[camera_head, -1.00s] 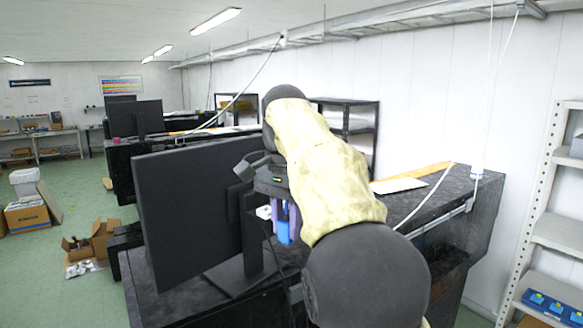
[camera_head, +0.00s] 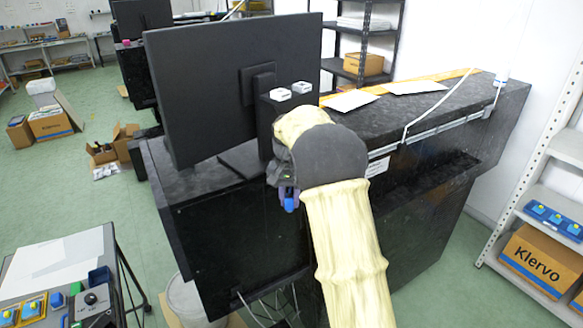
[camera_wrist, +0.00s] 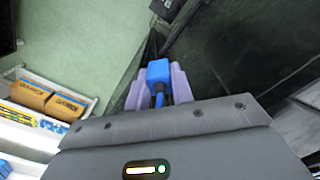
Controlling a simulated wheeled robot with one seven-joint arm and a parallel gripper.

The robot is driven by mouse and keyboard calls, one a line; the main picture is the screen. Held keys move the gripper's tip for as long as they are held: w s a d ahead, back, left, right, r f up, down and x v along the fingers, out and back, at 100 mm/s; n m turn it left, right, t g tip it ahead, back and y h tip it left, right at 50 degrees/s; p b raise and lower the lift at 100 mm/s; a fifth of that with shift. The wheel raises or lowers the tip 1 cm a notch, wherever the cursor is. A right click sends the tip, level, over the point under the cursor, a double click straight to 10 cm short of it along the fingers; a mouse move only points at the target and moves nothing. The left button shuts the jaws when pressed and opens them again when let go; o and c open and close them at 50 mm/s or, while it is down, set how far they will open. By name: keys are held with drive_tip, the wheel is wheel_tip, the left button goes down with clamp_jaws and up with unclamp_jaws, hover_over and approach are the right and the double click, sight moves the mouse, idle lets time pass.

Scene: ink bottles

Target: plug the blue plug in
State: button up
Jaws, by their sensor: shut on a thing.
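The blue plug (camera_wrist: 158,71) is held between the purple fingers of my gripper (camera_wrist: 160,84) in the wrist view. Most of the gripper is hidden by my arm in the head view. I cannot make out a socket for the plug in either view.
A black monitor (camera_head: 225,80) stands on the desk, with two small white items (camera_head: 291,91) beside it. A cable trunking (camera_head: 435,128) runs along the desk edge. A trolley (camera_head: 60,265) stands front left and a shelf rack (camera_head: 530,200) at right. Green floor between is open.

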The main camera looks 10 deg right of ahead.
drive_tip(key=s+f+n+b, duration=0.1)
drive_tip(key=s+f+n, duration=0.1)
drive_tip(key=f, duration=1.3)
drive_tip(key=s+f+n+b, duration=0.2)
drive_tip(key=f, duration=1.2)
drive_tip(key=shift+f+n, duration=0.4)
